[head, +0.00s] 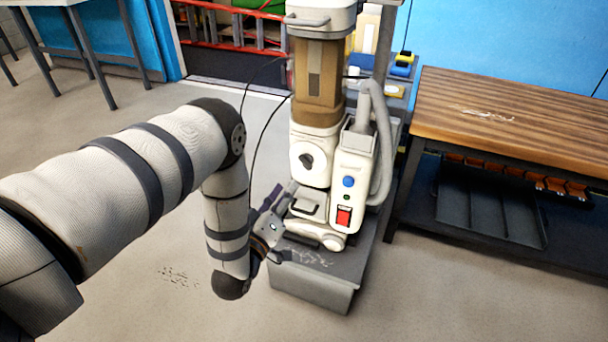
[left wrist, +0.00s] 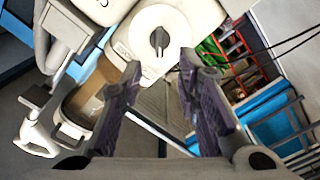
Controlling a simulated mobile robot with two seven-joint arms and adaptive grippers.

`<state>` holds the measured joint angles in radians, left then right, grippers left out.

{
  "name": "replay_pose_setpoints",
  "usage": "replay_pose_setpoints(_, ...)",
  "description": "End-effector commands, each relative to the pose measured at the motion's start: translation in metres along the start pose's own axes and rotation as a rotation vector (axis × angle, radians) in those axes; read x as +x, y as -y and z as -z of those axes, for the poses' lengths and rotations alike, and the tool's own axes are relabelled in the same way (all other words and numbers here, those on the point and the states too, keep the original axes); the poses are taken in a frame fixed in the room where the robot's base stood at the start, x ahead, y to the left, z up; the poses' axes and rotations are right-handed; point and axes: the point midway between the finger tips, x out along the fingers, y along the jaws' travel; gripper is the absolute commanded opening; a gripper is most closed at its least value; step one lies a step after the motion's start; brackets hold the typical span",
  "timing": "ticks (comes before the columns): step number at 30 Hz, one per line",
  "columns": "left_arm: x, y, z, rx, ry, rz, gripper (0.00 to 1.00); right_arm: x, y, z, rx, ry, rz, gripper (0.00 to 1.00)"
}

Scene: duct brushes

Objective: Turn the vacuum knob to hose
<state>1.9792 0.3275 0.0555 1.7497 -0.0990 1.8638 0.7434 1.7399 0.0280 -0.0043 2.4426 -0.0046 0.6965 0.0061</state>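The vacuum (head: 318,130) stands upright on a grey platform, white with a brown see-through canister. Its dark knob (head: 306,161) sits on the front of the white body below the canister. In the left wrist view the knob (left wrist: 159,40) is a dark pointer on a round white dial, beyond the fingertips and apart from them. My left gripper (head: 284,204) is in front of the vacuum, below the knob. In the left wrist view its purple-padded fingers (left wrist: 158,82) are spread with nothing between them. My right gripper is not in view.
A grey hose (head: 381,145) runs down the vacuum's right side, beside a blue button (head: 348,182) and a red switch (head: 344,215). A wooden workbench (head: 510,115) stands to the right. Dark cables hang at the vacuum's left. The floor at left is mostly open.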

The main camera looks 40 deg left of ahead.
Motion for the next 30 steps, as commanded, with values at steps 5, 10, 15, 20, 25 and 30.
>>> replay_pose_setpoints(5, 0.047, -0.001, 0.0, 0.002, -0.001, -0.003, 0.3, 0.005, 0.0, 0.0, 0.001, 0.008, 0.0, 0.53)
replay_pose_setpoints(10, 0.084, -0.001, -0.001, 0.003, 0.001, -0.001, 0.3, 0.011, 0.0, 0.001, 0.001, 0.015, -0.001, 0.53)
replay_pose_setpoints(15, 0.102, 0.0, -0.001, 0.004, 0.004, 0.002, 0.3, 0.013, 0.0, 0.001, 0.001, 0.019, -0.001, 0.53)
replay_pose_setpoints(20, 0.104, -0.001, 0.0, 0.003, 0.005, 0.003, 0.3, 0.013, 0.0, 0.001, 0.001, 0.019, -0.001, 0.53)
replay_pose_setpoints(25, 0.104, -0.001, 0.0, 0.003, 0.005, 0.003, 0.16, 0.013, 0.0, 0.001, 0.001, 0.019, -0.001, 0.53)
replay_pose_setpoints(30, 0.104, -0.001, -0.001, 0.004, 0.005, 0.003, 0.0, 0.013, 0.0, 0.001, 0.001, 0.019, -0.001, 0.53)
